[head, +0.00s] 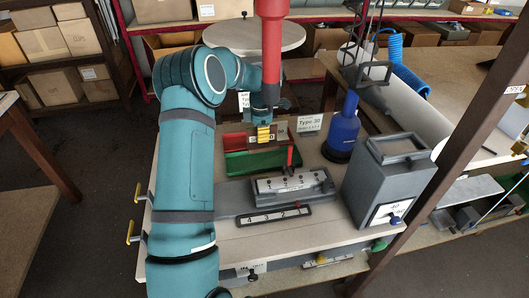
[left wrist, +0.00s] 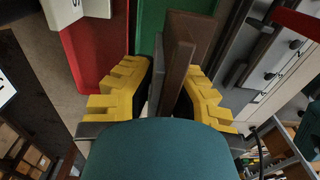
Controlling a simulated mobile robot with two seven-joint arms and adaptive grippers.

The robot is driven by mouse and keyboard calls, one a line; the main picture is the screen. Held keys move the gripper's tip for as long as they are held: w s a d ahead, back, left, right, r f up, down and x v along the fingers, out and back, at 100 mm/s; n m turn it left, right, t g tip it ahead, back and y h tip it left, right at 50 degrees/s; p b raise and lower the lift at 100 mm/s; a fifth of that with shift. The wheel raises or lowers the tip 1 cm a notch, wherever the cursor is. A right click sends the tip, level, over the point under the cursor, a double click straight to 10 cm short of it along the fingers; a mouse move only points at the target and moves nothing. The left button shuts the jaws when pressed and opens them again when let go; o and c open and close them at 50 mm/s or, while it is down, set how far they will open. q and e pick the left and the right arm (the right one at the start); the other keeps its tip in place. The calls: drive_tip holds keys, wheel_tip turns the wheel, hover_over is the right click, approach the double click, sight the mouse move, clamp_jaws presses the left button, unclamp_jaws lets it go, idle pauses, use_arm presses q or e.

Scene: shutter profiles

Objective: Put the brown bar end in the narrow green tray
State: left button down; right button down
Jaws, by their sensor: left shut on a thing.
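My left gripper (head: 264,134), with yellow stepped fingers, hangs over the trays at the back of the bench. In the left wrist view the gripper (left wrist: 165,98) is shut on the brown bar end (left wrist: 179,58), which stands out beyond the fingertips. The narrow green tray (head: 262,161) lies just below and in front of the gripper. The green tray also shows behind the brown bar end in the left wrist view (left wrist: 149,30). I cannot tell whether the bar end touches the tray. My right gripper is not in view.
A red tray (head: 234,141) lies beside the green one. A grey fixture (head: 290,186) with a red handle stands in front. A blue bottle (head: 343,130) and a grey box (head: 385,180) stand to the right. The bench's front left (head: 232,235) is clear.

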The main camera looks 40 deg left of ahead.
use_arm(q)
wheel_tip(320, 180, down, 7)
drive_tip(key=shift+w+b, duration=0.1)
drive_tip(key=shift+b, duration=0.45)
drive_tip(key=shift+f, duration=0.15)
drive_tip(key=c, duration=1.1)
unclamp_jaws()
drive_tip(key=shift+c, duration=0.2)
drive_tip(key=shift+r, duration=0.35)
wheel_tip(320, 180, up, 12)
drive_tip(key=shift+f+p, duration=0.15)
drive_tip(key=shift+p, duration=0.9)
